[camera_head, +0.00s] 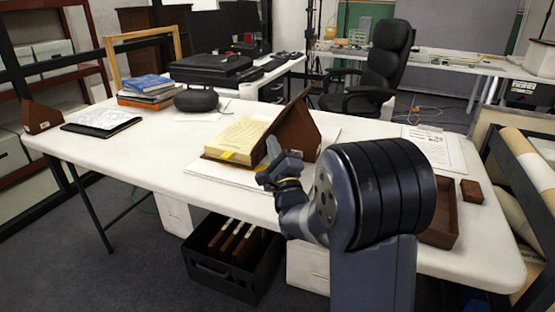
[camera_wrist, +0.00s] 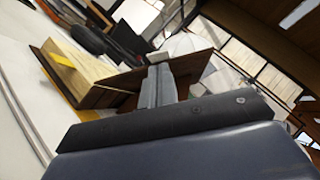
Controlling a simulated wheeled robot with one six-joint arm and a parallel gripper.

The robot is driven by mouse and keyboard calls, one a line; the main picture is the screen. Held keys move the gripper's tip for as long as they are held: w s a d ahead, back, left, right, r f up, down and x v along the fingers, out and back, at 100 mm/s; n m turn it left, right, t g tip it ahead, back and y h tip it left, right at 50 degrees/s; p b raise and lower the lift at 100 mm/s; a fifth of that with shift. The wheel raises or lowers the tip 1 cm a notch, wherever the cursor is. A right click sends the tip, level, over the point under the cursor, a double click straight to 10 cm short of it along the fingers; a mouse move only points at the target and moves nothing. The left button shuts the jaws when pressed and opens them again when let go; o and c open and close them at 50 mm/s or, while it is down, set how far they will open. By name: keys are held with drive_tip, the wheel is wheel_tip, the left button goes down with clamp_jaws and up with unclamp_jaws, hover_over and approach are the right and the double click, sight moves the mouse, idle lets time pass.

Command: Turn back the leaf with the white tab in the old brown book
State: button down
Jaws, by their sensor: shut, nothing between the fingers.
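The old brown book (camera_head: 238,139) lies open on the white table, with yellowed pages to the left and a brown board (camera_head: 300,125) standing tilted at its right. It also shows in the wrist view (camera_wrist: 85,75). A yellow tab (camera_head: 227,155) sticks out at the near edge of the pages and shows in the wrist view (camera_wrist: 62,61). I cannot make out a white tab. My gripper (camera_head: 272,146) is shut and empty at the near right side of the book, in front of the brown board. In the wrist view its fingers (camera_wrist: 158,84) overlap the board; contact cannot be told.
A dark speaker-like object (camera_head: 196,100), a stack of books (camera_head: 150,90) and a black case (camera_head: 210,68) stand behind. A brown tray (camera_head: 440,215) and a small brown box (camera_head: 472,191) are at the right. The table's front left is clear.

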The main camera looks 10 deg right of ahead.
drive_tip(key=shift+x, duration=0.85)
